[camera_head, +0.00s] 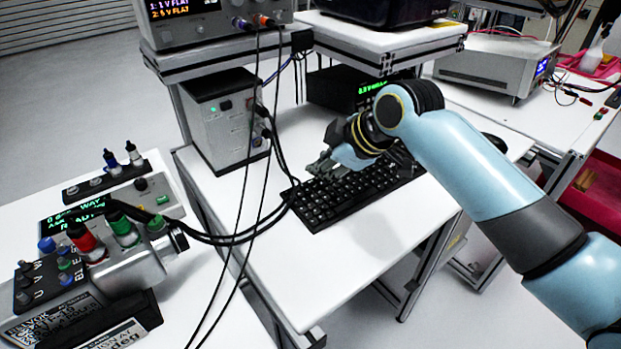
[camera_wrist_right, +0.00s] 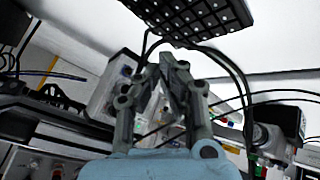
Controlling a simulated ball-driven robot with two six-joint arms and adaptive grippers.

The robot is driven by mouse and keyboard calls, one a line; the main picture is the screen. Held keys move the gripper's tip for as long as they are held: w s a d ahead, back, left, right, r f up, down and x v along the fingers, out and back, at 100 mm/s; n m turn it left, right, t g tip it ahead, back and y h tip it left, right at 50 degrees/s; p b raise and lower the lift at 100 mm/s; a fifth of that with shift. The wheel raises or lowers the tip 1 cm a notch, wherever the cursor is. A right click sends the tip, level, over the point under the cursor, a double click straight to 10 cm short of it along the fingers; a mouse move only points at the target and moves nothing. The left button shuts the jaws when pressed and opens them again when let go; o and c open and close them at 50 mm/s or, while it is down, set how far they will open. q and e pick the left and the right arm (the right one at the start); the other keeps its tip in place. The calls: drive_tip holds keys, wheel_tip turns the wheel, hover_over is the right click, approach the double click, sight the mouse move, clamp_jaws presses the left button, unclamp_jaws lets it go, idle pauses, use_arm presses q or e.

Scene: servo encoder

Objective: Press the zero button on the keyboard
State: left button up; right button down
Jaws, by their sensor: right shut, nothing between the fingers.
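The black keyboard (camera_head: 329,203) lies on the white table in the head view. My right gripper (camera_head: 318,166) is over the keyboard's far left part, with its fingers pointing left. It is shut and empty. In the right wrist view the shut fingers (camera_wrist_right: 172,62) show in the middle, and part of the keyboard (camera_wrist_right: 192,18) shows at the top. I cannot tell whether the fingertips touch any key. The zero button cannot be made out. My left gripper is not in view.
A grey power box (camera_head: 222,120) stands left of the keyboard. Black cables (camera_head: 262,170) hang beside the keyboard's left end. A servo rig (camera_head: 110,255) with colored plugs is on the left. The white table (camera_head: 320,275) is clear in front of the keyboard.

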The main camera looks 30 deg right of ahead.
drive_tip(key=w+r+n+t+y, duration=0.1)
drive_tip(key=w+r+n, duration=0.1)
drive_tip(key=w+r, duration=0.2)
drive_tip(key=shift+w+r, duration=0.15)
drive_tip(key=shift+w, duration=0.75)
drive_tip(key=shift+d, duration=0.15)
drive_tip(key=b, duration=0.7)
hover_over(308, 184)
wheel_tip(308, 184, down, 8)
drive_tip(key=shift+f+b, duration=0.35)
drive_tip(key=shift+f, duration=0.05)
drive_tip(key=shift+f, duration=0.45)
